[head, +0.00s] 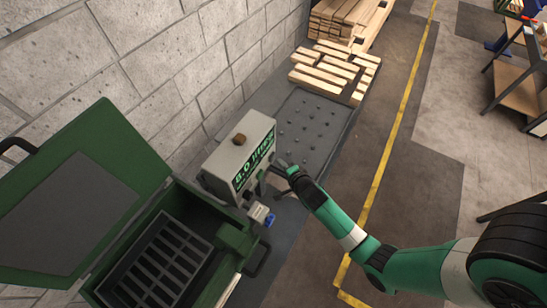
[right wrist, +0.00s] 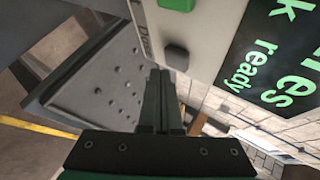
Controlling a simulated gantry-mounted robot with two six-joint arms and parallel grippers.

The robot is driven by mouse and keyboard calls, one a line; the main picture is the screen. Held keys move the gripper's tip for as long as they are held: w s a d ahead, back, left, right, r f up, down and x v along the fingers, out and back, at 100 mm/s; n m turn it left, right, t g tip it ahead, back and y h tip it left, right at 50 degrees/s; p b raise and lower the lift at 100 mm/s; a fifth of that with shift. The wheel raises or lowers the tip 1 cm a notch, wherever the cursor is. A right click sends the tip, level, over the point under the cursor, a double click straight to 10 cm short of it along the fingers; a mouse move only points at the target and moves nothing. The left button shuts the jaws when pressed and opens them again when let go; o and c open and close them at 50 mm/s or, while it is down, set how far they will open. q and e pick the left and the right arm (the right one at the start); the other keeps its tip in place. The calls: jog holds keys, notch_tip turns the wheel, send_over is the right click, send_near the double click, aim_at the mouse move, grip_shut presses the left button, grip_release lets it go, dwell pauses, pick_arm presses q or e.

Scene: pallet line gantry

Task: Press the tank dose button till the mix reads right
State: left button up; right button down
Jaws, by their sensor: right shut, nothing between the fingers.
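A grey control box (head: 240,155) stands by the wall in the head view, beside the green open-lidded tank (head: 235,240). Its dark display (head: 253,160) shows green text that seems to read "8.0 litres". In the right wrist view the display (right wrist: 275,60) is cut off, with "ready" legible. A dark button (right wrist: 176,56) and a green button (right wrist: 177,4) sit on the box's pale face. My right gripper (head: 281,169) is shut and empty in front of the box. In the wrist view its fingertips (right wrist: 159,72) are close to the dark button; I cannot tell whether they touch.
The tank's green lid (head: 75,190) stands open at left, above a dark grate (head: 160,265). A small brown block (head: 239,139) sits on the control box. A dark studded plate (head: 308,125) and stacked timber (head: 335,70) lie beyond.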

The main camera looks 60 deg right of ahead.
jog(key=shift+w, duration=0.1)
jog(key=shift+w+b, duration=0.35)
jog(key=shift+w+b, duration=0.4)
jog(key=shift+w, duration=0.1)
dwell(0.8)
dwell(0.3)
jog(key=shift+s+p, duration=0.35)
jog(key=shift+s, duration=0.55)
jog(key=shift+s+p, duration=1.05)
jog(key=shift+s, duration=1.5)
